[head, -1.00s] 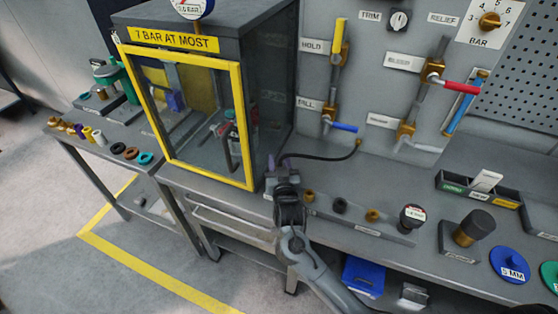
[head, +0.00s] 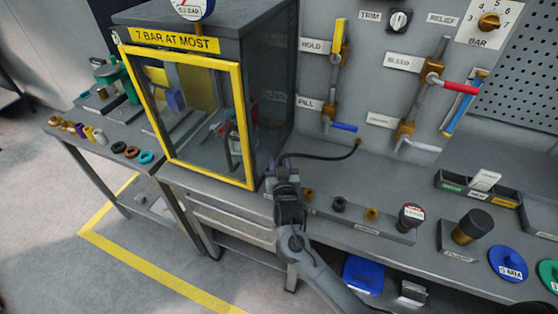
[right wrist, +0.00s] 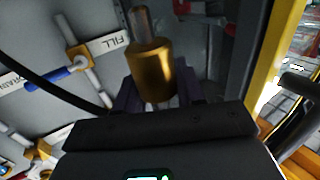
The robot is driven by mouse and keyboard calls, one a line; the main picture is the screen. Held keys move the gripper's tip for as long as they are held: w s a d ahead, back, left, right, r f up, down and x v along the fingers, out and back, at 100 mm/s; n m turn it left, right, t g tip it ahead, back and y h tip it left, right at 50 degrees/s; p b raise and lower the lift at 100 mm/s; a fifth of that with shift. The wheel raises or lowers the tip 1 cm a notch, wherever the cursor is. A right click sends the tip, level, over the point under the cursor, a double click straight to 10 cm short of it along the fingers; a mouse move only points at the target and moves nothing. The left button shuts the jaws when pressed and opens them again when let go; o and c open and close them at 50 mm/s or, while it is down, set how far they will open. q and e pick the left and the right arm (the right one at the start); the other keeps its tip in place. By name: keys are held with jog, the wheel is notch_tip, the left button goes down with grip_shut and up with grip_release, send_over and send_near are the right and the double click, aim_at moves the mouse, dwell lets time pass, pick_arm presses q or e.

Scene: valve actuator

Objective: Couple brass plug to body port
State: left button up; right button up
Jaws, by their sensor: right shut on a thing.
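My right gripper (head: 283,165) is at the bench edge, just right of the cabinet's front frame. In the right wrist view its dark fingers are shut on the brass plug (right wrist: 152,70), a gold cylinder with a thin grey stem pointing up and away. In the head view my arm and gripper hide the plug. A black hose (head: 325,157) runs from the wall fitting to near the gripper. I cannot make out the body port; only blurred red and dark parts (right wrist: 190,8) show beyond the plug. My left gripper is not in view.
The cabinet (head: 200,110) has a yellow-framed clear front. A tray strip (head: 395,230) with several small fittings lies right of my gripper. Wall valves (head: 330,75) stand behind it. A side table (head: 110,140) at left holds coloured rings and fittings.

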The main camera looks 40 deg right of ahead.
jog(key=shift+r+p, duration=0.1)
jog(key=shift+p, duration=0.25)
dwell(0.4)
dwell(0.7)
jog(key=shift+p, duration=0.3)
dwell(0.4)
jog(key=shift+f+b, duration=0.45)
jog(key=shift+f, duration=0.55)
jog(key=shift+f+b, duration=0.3)
jog(key=shift+f, duration=0.4)
jog(key=o, duration=1.2)
jog(key=shift+s, duration=0.1)
